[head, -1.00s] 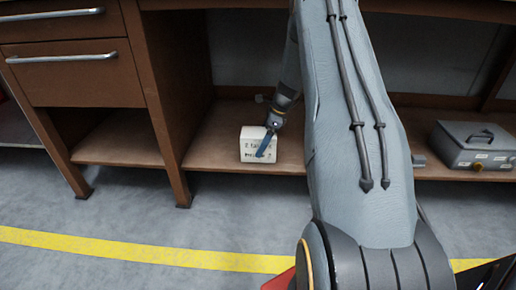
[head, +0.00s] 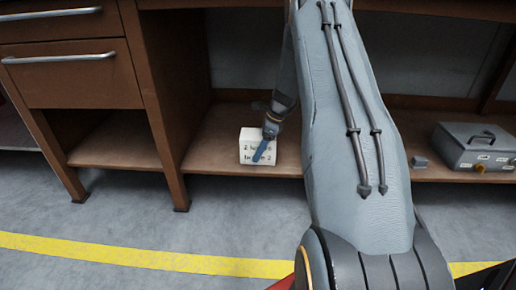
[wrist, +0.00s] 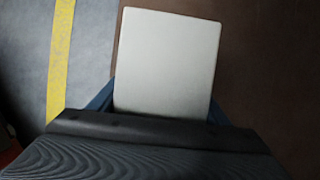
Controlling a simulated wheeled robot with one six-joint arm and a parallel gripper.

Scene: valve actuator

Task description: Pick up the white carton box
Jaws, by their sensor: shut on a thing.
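The white carton box (head: 250,146) is at the brown lower shelf of the workbench in the head view, with dark print on its front face. My gripper (head: 264,150) is shut on it, with a blue finger across its front right side. In the wrist view, the pale face of the white carton box (wrist: 167,60) fills the middle, between the blue fingers of my gripper (wrist: 160,105) at its left and right sides. The far finger is hidden in the head view. I cannot tell whether the box still touches the shelf.
The brown shelf (head: 215,160) has free room left of the box. A brown upright (head: 163,130) and drawers (head: 80,72) stand at the left. The bench top overhangs the shelf.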

